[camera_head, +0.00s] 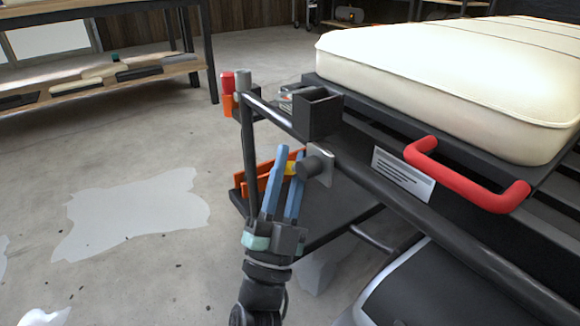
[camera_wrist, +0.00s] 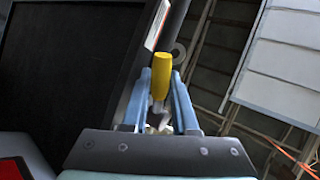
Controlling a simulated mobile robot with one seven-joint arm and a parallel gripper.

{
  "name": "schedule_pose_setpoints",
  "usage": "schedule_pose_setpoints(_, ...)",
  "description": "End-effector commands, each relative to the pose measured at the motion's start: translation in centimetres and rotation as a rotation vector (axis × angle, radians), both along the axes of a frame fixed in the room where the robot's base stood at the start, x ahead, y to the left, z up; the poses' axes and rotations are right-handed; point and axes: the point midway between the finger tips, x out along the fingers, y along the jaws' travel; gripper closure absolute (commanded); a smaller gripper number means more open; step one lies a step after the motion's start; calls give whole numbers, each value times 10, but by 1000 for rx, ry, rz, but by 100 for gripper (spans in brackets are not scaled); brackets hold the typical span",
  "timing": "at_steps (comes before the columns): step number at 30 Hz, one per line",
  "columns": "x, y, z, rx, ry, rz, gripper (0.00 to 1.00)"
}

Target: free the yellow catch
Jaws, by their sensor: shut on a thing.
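The yellow catch (camera_head: 291,168) is a small knob next to a dark round fitting (camera_head: 308,167) on a small grey plate below the cart's dark rail. In the wrist view the yellow catch (camera_wrist: 161,75) shows as an upright rounded peg between my fingertips. My gripper (camera_head: 292,155) reaches up from below with its two blue fingers on either side of the catch. It is shut on the catch in the wrist view too (camera_wrist: 161,78). The fingers hide part of the catch in the head view.
A black open box (camera_head: 318,114) sits on the rail just above my fingers. A red handle (camera_head: 467,178) and a cream pad (camera_head: 440,75) are to the right. A dark lower tray (camera_head: 335,212) lies behind my gripper. The floor at left (camera_head: 130,215) is clear.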

Motion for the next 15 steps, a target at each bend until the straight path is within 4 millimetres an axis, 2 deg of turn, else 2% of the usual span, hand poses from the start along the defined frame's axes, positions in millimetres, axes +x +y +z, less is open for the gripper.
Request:
schedule_pose_setpoints(1, 0, 0, 1, -1, 0, 0, 68)
schedule_pose_setpoints(5, 0, 0, 1, -1, 0, 0, 45)
schedule_pose_setpoints(15, -1, 0, -1, -2, 1, -1, 43)
